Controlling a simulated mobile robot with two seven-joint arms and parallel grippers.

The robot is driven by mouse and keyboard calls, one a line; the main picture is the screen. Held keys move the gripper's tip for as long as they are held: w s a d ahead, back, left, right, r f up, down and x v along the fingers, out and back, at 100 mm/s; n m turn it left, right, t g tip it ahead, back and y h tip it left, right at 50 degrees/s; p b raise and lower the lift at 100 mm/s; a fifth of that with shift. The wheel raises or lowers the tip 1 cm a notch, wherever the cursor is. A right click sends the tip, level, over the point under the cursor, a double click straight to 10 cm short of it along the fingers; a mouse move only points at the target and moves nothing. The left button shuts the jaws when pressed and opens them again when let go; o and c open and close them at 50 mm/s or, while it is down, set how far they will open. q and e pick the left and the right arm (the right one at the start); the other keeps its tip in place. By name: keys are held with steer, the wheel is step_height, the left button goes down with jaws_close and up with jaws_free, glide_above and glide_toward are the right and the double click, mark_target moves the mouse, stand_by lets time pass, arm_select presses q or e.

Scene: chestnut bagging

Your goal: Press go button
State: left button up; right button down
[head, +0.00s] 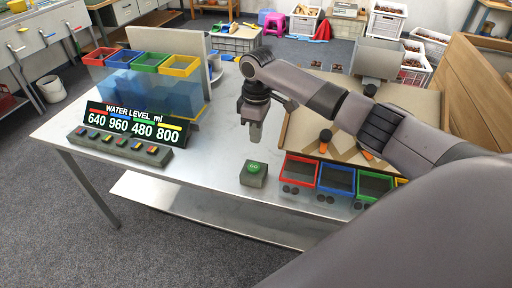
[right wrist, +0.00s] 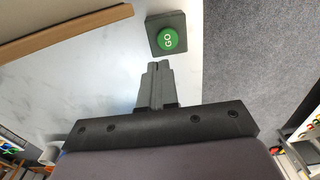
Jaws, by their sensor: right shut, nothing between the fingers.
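The go button (head: 254,168) is a green round cap marked GO on a dark grey square box near the front edge of the table. It also shows in the right wrist view (right wrist: 168,40), just beyond my fingertips. My right gripper (head: 255,139) points down above and a little behind the box. Its fingers are shut and empty, and they show together in the right wrist view (right wrist: 157,68). They look apart from the button. My left gripper is not in view.
A water level display (head: 134,122) and a strip of coloured buttons (head: 120,147) stand at the left. Coloured bins (head: 150,62) stand behind them. Red (head: 299,171), blue (head: 337,180) and green-rimmed trays (head: 373,187) sit right of the button box. The tabletop left of the button is clear.

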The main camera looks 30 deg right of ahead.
steer(key=shift+d+r, duration=0.1)
steer(key=shift+r, duration=2.2)
steer(key=shift+t+y, duration=0.7)
steer(key=shift+t, duration=0.2)
steer(key=a+f, duration=0.2)
steer(key=f, duration=0.2)
steer(key=s+a+f, duration=0.1)
steer(key=a+f, duration=0.2)
steer(key=f, duration=0.1)
steer(key=s+a+f, duration=0.1)
steer(key=a+f, duration=0.1)
steer(key=f, duration=0.2)
steer(key=shift+a+f, duration=0.1)
steer(key=shift+a, duration=0.1)
steer(key=s+a+f+m+t+y, duration=0.1)
steer(key=s+a+f+m+t, duration=0.1)
steer(key=s+a+f+t, duration=0.3)
steer(key=s+a+f+m+y, duration=0.1)
steer(key=s+a+f, duration=0.2)
steer(key=s+f, duration=0.4)
steer(key=s+d+m+t, duration=0.1)
steer(key=s+d+t, duration=0.1)
steer(key=s, duration=0.3)
steer(key=s+d+r+m+t+h, duration=0.1)
steer(key=s+d, duration=0.1)
steer(key=s, duration=0.3)
steer(key=shift+s+r+m+t, duration=0.3)
steer(key=shift+s+t, duration=0.05)
steer(key=shift+t, duration=0.05)
